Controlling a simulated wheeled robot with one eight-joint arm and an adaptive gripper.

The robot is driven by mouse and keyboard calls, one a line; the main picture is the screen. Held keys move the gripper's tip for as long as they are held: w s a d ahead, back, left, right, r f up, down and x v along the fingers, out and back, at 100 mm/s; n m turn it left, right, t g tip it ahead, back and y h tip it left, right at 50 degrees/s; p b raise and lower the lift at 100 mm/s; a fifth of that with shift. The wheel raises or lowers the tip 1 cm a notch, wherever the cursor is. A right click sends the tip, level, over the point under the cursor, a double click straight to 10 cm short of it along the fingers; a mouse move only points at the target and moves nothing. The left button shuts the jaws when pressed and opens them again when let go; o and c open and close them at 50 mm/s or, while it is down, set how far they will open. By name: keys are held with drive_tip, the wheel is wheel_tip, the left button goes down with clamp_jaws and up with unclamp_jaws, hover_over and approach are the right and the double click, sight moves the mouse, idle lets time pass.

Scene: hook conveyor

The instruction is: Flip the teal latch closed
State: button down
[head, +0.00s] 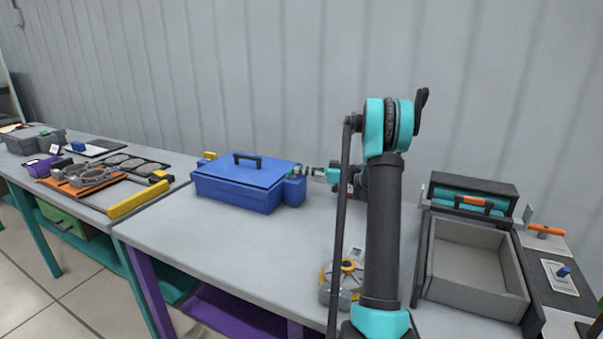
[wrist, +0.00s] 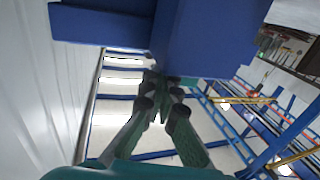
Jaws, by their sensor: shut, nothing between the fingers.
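A blue box (head: 235,190) with a flat lid and a black handle (head: 247,156) stands on the grey table; the lid looks shut. A blue block (head: 294,190) sticks out from its right side. A small teal piece, apparently the teal latch (head: 294,170), shows at the top of this block, mostly hidden by my fingertips. My gripper (head: 301,172) reaches in from the right, level with the lid's edge, its fingers together and empty. In the wrist view my fingertips (wrist: 160,84) are against or just beside the blue box (wrist: 215,40); contact cannot be told.
A grey-and-yellow device (head: 347,278) stands at the table's front, beside my arm. A grey open tray (head: 475,262) lies at right. The table between box and tray is mostly clear; a wall runs behind.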

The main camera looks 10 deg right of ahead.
drive_tip(key=shift+w+a, duration=0.25)
drive_tip(key=shift+w, duration=0.35)
idle(0.3)
drive_tip(key=shift+w+a, duration=0.15)
drive_tip(key=shift+w, duration=0.15)
drive_tip(key=shift+w+a, duration=0.2)
drive_tip(key=shift+w, duration=0.05)
drive_tip(key=shift+w+a, duration=0.15)
drive_tip(key=shift+a, duration=0.05)
idle(1.4)
drive_tip(key=v, duration=0.7)
drive_tip(key=shift+d, duration=0.25)
